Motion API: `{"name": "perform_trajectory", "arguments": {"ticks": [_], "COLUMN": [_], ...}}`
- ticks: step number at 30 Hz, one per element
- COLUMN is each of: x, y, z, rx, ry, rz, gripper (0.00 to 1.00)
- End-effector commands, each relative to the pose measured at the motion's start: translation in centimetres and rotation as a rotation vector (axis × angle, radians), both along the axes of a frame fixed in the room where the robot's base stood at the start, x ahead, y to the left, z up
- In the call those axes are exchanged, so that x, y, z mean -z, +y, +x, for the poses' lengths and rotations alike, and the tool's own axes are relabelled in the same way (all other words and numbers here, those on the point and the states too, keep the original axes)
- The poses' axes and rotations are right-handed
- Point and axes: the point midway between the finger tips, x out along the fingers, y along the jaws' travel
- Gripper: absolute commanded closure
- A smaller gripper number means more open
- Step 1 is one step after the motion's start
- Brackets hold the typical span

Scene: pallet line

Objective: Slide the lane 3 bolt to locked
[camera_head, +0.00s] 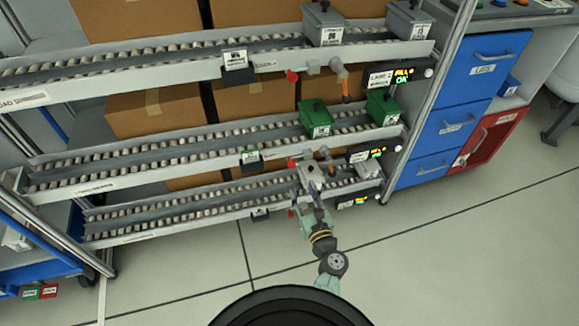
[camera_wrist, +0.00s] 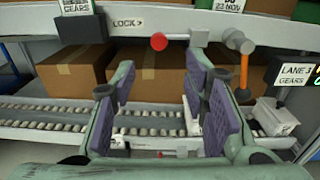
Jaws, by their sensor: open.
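The lane 3 bolt shows in the wrist view as a red knob (camera_wrist: 159,41) on the front rail, left of a grey block (camera_wrist: 198,38). A "LOCK >" label (camera_wrist: 127,22) left of the knob points right. The "LANE 3 GEARS" sign (camera_wrist: 297,72) hangs at the right. In the head view the red knob (camera_head: 291,163) shows on the middle rail. My gripper (camera_wrist: 162,62) is open, with its fingers spread to either side of and below the knob in the picture. Contact cannot be made out. My gripper (camera_head: 312,182) partly hides the lower lane in the head view.
An orange-handled lever (camera_wrist: 243,72) hangs right of the bolt. A grey bin (camera_wrist: 276,115) stands on the lower roller lane. Another red knob (camera_wrist: 182,152) is lower down. Green bins (camera_head: 315,117) sit on the middle lane. Floor in front is clear.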

Motion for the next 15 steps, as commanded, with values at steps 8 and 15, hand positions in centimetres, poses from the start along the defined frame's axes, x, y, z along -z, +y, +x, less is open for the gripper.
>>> {"name": "perform_trajectory", "arguments": {"ticks": [8,15], "x": [-0.1,-0.1], "y": [1.7,2.9], "z": [5.0,8.5], "rx": [-0.005,-0.004], "ry": [-0.006,-0.006], "rz": [-0.006,-0.008], "gripper": [0.59,0.59]}}
